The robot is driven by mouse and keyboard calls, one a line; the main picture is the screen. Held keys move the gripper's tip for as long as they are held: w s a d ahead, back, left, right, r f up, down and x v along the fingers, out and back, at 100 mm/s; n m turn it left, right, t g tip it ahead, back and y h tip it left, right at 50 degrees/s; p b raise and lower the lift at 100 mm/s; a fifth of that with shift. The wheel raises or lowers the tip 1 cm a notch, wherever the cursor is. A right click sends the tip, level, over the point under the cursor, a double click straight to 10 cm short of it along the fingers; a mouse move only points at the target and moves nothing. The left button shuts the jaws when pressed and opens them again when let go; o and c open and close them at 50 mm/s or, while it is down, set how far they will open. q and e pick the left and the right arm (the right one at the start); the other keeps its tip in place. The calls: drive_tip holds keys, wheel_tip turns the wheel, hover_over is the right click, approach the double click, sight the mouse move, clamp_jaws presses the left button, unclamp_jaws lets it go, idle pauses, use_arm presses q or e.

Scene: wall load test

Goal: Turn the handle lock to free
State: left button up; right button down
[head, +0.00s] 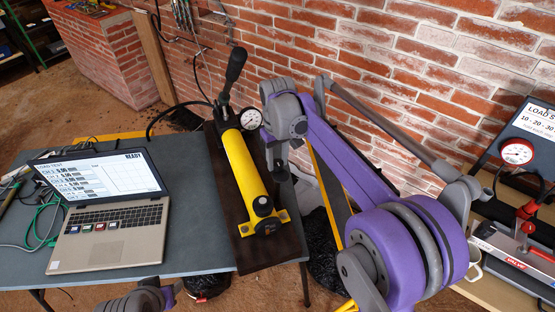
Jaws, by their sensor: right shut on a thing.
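The yellow hydraulic pump (244,168) lies on a dark board at the table's right end. Its black handle (236,66) slants up from the far end. A round white gauge (251,119) sits beside the pump's head.
An open laptop (105,213) stands left of the pump on the grey table (196,262). A brick wall (400,60) rises behind. At right are a red gauge (517,152), a red-handled tool (529,228) and a sign board (535,122). A black hose (165,112) runs behind the pump.

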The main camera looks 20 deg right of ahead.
sight(278, 163)
drive_tip(key=shift+n, duration=0.3)
drive_tip(key=shift+c, duration=2.2)
unclamp_jaws()
drive_tip(key=shift+r, duration=0.15)
wheel_tip(278, 163, up, 10)
drive_tip(key=shift+r+p, duration=0.25)
drive_tip(key=shift+p, duration=0.15)
drive_tip(key=shift+s, duration=0.1)
drive_tip(key=s+d+f+m+t, duration=0.1)
drive_tip(key=s+f+t, duration=0.1)
drive_tip(key=s+f, duration=0.3)
drive_tip(key=s+f+m+t, duration=0.1)
drive_tip(key=s+f, duration=0.4)
drive_tip(key=s, duration=0.6)
drive_tip(key=s+d+f+m+t, duration=0.1)
drive_tip(key=s+f+t, duration=0.1)
drive_tip(key=s+f, duration=0.3)
drive_tip(key=s, duration=0.4)
drive_tip(key=shift+d+f+t, duration=0.25)
drive_tip(key=shift+d+t, duration=0.1)
drive_tip(key=shift+t, duration=0.05)
